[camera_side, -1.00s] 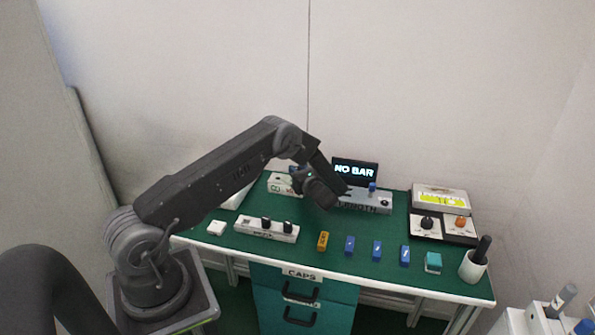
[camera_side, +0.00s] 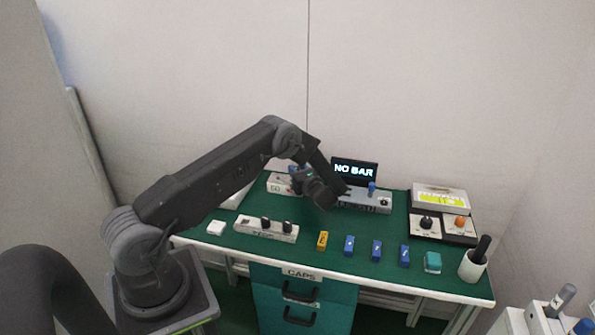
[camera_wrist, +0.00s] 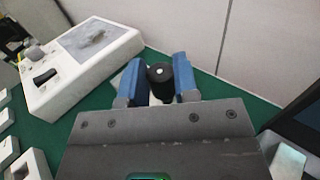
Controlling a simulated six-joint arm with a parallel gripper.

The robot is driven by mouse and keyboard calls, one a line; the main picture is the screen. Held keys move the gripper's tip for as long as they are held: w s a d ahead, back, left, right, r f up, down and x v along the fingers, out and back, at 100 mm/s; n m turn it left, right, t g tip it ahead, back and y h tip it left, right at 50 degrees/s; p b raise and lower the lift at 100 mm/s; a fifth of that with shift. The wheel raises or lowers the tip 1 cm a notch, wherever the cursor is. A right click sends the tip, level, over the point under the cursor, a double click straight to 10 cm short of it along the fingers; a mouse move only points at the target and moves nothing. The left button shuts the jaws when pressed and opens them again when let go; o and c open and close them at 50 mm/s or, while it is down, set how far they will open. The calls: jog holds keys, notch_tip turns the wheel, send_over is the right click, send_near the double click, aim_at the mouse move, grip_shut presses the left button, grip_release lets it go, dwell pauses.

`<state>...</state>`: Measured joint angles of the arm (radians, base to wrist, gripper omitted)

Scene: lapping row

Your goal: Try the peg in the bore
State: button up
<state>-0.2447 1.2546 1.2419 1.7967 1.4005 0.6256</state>
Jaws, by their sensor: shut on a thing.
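My gripper (camera_wrist: 159,82) is shut on a black peg (camera_wrist: 160,76), whose round top with a small white dot shows between the two blue fingers in the wrist view. The peg's lower end is hidden. In the side view my gripper (camera_side: 338,190) hangs over the back middle of the green table, just left of and partly in front of the grey station (camera_side: 368,203). Two more black-topped pegs stand in the white rack (camera_side: 252,231). I cannot tell which opening is the bore, or whether the held peg touches anything.
A screen (camera_side: 354,172) reading "NO BAR" stands behind the station. An orange block (camera_side: 323,241), several blue blocks (camera_side: 376,250) and a teal block (camera_side: 432,262) line the front. A white cup (camera_side: 473,266) stands at the right. A white box (camera_wrist: 82,66) is left in the wrist view.

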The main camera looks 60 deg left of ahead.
jog(key=shift+f, duration=0.25)
dwell(0.4)
jog(key=shift+r, duration=0.2)
jog(key=shift+f, duration=0.4)
dwell(1.2)
jog(key=shift+r, duration=0.1)
jog(key=shift+r, duration=2.5)
